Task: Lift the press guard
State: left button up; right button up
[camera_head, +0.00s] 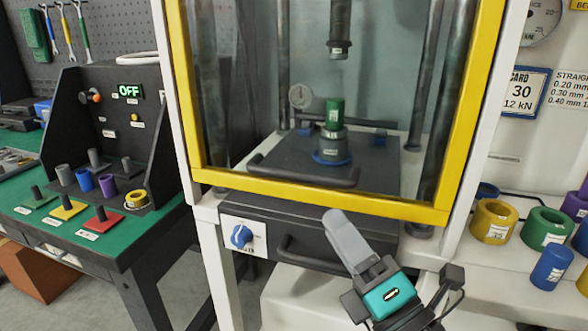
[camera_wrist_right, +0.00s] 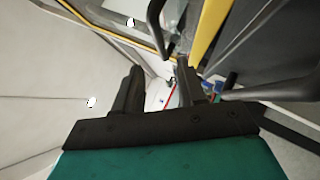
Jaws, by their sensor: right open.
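The press guard is a clear pane in a yellow frame (camera_head: 320,199). It is down across the front of the press, its bottom rail just above the dark drawer front. A dark bar handle (camera_head: 303,178) shows at the pane's lower part. My right gripper (camera_head: 338,222) is below the bottom rail, in front of the drawer, and looks empty. In the right wrist view its two dark fingers (camera_wrist_right: 157,78) are apart, with a yellow frame bar (camera_wrist_right: 212,28) and dark curved handles beyond them. I cannot tell the exact gap to the guard. My left gripper is out of view.
A drawer handle (camera_head: 312,257) and a blue knob (camera_head: 241,236) are close below the guard. Behind the pane, a green cylinder (camera_head: 335,112) stands under the press ram (camera_head: 340,35). Coloured rings (camera_head: 493,222) sit at right; a green-topped bench (camera_head: 75,235) stands at left.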

aim_at(300, 176)
jog(key=x, duration=0.2)
jog(key=p+x, duration=0.1)
jog(key=shift+w+a+r, duration=0.1)
jog(key=shift+w+r, duration=0.15)
jog(key=shift+r, duration=0.2)
jog(key=p+x, duration=0.1)
jog(key=x, duration=0.1)
jog(key=p+x, duration=0.1)
jog(key=x, duration=0.2)
jog(key=shift+w+a+f, duration=0.1)
jog(key=shift+w+a, duration=0.1)
jog(key=shift+w, duration=0.15)
jog(key=shift+w+a, duration=0.35)
jog(key=shift+w, duration=0.2)
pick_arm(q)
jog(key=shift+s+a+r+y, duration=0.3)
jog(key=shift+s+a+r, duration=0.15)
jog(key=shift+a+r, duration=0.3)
pick_arm(e)
jog(key=shift+c, duration=0.3)
grip_shut()
